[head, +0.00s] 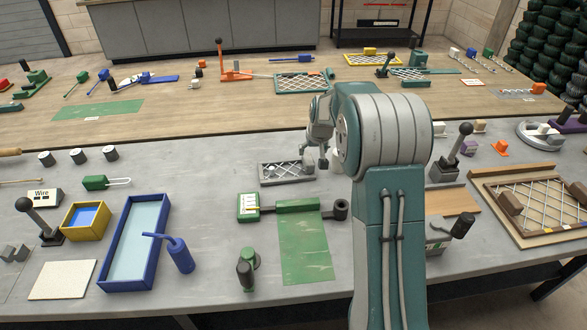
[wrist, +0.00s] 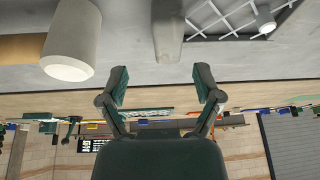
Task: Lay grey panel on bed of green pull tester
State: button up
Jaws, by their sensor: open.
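The grey panel (head: 264,179), a small grey frame with a pale mesh, lies on the grey bench. A corner of its mesh shows at the top right of the wrist view (wrist: 222,20). The green pull tester (head: 248,207) is nearer the front, with a gauge box, a bar with a dark round end and a flat scuffed green bed (head: 305,250). The bed is bare. My gripper (head: 318,163) is by the panel's right end; its fingers are apart and empty in the wrist view (wrist: 161,78). Contact with the panel cannot be told.
A blue tray (head: 109,272), a blue bottle (head: 179,255) and a dark green tool (head: 247,270) stand left of the bed. A wooden frame with mesh (head: 530,208) is at the right. A large grey cylinder (wrist: 70,42) is close in the wrist view. My arm hides bench to the right.

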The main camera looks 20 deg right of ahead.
aim_at(307, 159)
jog(key=f, duration=0.1)
jog(key=w+a+f, duration=0.1)
jog(key=f, duration=0.2)
jog(key=shift+w+a+f, duration=0.15)
jog(key=shift+a+f, duration=0.05)
jog(key=shift+a, duration=0.05)
jog(key=shift+w+d+f, duration=0.1)
jog(key=shift+d+f, duration=0.25)
jog(key=shift+d, duration=0.25)
jog(key=shift+c, duration=0.3)
